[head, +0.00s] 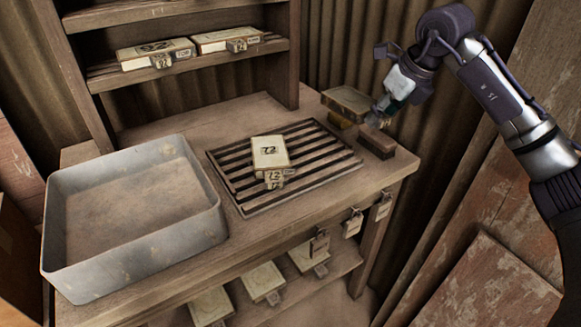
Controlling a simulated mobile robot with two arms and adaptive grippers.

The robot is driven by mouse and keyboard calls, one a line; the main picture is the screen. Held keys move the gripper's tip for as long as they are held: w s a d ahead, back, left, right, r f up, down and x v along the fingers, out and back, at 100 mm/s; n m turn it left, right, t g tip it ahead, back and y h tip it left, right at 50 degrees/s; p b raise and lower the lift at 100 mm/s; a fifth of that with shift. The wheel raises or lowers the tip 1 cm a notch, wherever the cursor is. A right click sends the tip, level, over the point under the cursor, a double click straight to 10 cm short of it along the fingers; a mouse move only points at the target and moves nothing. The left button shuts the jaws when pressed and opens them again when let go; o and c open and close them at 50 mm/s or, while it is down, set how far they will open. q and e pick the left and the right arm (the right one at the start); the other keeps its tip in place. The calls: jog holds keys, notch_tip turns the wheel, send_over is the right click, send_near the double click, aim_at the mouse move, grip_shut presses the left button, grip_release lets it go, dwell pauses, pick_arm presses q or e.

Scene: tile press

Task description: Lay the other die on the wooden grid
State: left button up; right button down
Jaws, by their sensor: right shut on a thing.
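The wooden grid (328,158) is a slatted rack lying on the workbench. One pale die (270,152) lies on its middle, with a numbered tag that seems to read 12 or 72 at its front. My right gripper (383,112) is at the bench's right end, shut on a darker, block-like die (347,101). This die is to the right of the grid and apart from it. A yellowish piece shows just under it; whether they touch I cannot tell. The fingertips are small and partly hidden. My left gripper is not in view.
A deep metal tray (216,238) stands left of the grid. A reddish-brown block (376,142) lies at the bench's right edge, near the held die. Upper-shelf dice (155,52) and lower-shelf dice (263,281) stand clear. Padlock-like tags (352,222) hang on the front edge.

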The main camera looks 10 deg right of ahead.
send_over(320, 154)
jog(key=s, duration=0.2)
jog(key=f, duration=0.6)
jog(key=shift+w+d+f, duration=0.2)
jog(key=shift+d+f, duration=0.1)
jog(key=shift+d, duration=0.05)
jog(key=shift+a+f, duration=0.1)
jog(key=shift+f, duration=0.05)
notch_tip(320, 154, down, 3)
jog(key=shift+f, duration=0.45)
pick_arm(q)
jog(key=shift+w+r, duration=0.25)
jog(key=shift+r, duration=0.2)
pick_arm(e)
jog(key=c, duration=0.7)
grip_release()
jog(key=shift+f, duration=0.1)
jog(key=shift+o, duration=0.2)
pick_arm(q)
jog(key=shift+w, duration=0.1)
